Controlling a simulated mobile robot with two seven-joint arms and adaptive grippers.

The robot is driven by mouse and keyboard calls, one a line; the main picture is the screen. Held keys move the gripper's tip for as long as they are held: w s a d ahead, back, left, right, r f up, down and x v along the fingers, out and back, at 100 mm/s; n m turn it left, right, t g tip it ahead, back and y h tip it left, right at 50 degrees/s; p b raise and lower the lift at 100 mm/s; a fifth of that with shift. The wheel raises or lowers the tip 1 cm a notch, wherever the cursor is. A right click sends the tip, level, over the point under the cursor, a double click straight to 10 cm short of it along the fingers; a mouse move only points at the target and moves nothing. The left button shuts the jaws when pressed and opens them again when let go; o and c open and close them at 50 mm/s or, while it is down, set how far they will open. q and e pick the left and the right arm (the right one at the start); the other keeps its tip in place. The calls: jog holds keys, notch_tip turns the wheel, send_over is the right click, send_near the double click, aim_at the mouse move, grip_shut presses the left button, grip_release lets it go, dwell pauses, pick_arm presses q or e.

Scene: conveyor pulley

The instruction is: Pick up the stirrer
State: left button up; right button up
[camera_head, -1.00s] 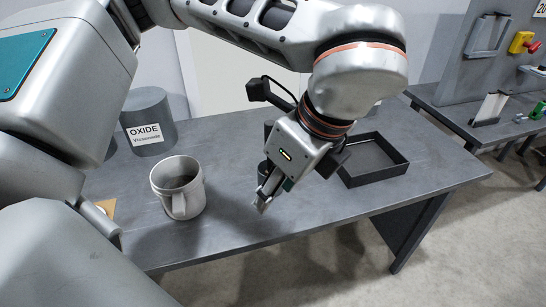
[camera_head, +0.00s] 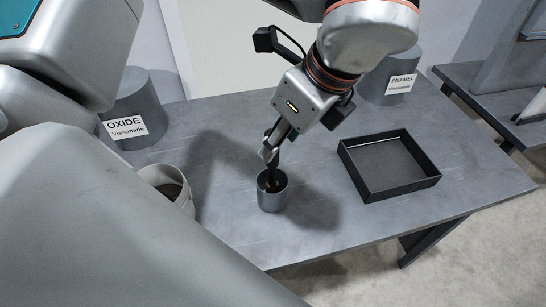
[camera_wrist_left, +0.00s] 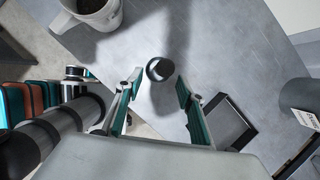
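A small grey metal cup (camera_head: 272,193) stands upright on the table. A dark thin shape (camera_head: 272,176) shows between its mouth and my left gripper (camera_head: 268,153); I cannot tell whether it is the stirrer or part of the fingers. The gripper points down just above the cup. In the left wrist view my left gripper (camera_wrist_left: 157,88) has its fingers spread apart with nothing clasped. A round dark shape with a grey rim (camera_wrist_left: 160,69) lies between and just beyond the fingertips. No stirrer is clearly distinguishable. My right gripper is not in view.
A grey mug (camera_head: 170,187), partly hidden by my arm, stands at left on the table (camera_head: 225,225). A drum labelled OXIDE (camera_head: 140,102) and one labelled ENAMEL (camera_head: 390,82) stand behind. A black tray (camera_head: 405,187) lies at right. The table's front edge is near.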

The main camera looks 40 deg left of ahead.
pick_arm(q)
send_over(272, 171)
jog(key=f, duration=0.5)
jog(key=shift+w+a+f, duration=0.2)
jog(key=shift+w+a, duration=0.1)
jog(key=shift+w, duration=0.05)
grip_shut()
